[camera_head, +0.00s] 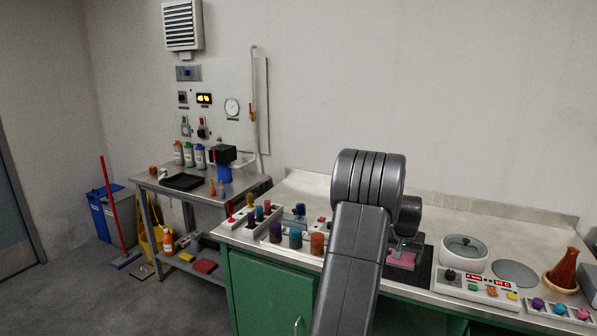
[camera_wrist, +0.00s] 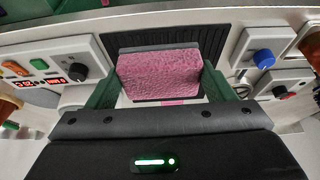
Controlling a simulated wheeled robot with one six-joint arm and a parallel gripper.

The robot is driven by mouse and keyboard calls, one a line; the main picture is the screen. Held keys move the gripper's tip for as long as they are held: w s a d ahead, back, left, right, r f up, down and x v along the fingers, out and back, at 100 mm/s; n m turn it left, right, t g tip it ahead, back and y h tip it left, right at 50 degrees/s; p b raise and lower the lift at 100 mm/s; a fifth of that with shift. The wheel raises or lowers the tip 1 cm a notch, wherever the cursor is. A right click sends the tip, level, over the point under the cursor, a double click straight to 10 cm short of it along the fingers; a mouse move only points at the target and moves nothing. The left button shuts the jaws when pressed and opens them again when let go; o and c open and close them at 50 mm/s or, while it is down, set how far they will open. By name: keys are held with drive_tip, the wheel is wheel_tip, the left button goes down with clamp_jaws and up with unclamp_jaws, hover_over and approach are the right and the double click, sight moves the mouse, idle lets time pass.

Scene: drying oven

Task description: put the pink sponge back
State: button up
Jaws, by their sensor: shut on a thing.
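The pink sponge (camera_wrist: 160,75) is a rough pink block with a grey layer along its far edge. It sits between the two dark green fingers of my gripper (camera_wrist: 159,84), which is shut on it. In the head view the pink sponge (camera_head: 402,259) shows below my gripper (camera_head: 406,247), partly hidden by my arm, over or on a dark mat (camera_head: 424,268) on the counter. In the wrist view the black ribbed mat (camera_wrist: 195,42) lies behind the sponge. I cannot tell whether the sponge touches the surface below.
Several coloured pieces, including an orange one (camera_head: 317,244), stand to the left. A blue knob (camera_wrist: 264,58) shows at right in the wrist view. The counter's back (camera_head: 310,187) is clear.

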drive_tip(key=s+a+f+n, duration=0.1)
drive_tip(key=s+a+f, duration=0.1)
drive_tip(key=a, duration=0.8)
drive_tip(key=s+a+f+n+y, duration=0.1)
drive_tip(key=a+f, duration=0.4)
drive_tip(key=a, duration=0.6)
drive_tip(key=s+a+f+n+y, duration=0.1)
drive_tip(key=s+a+f+n, duration=0.2)
drive_tip(key=a, duration=0.7)
drive_tip(key=shift+s+a+f, duration=0.15)
drive_tip(key=shift+s+f, duration=0.2)
drive_tip(key=shift+s, duration=0.15)
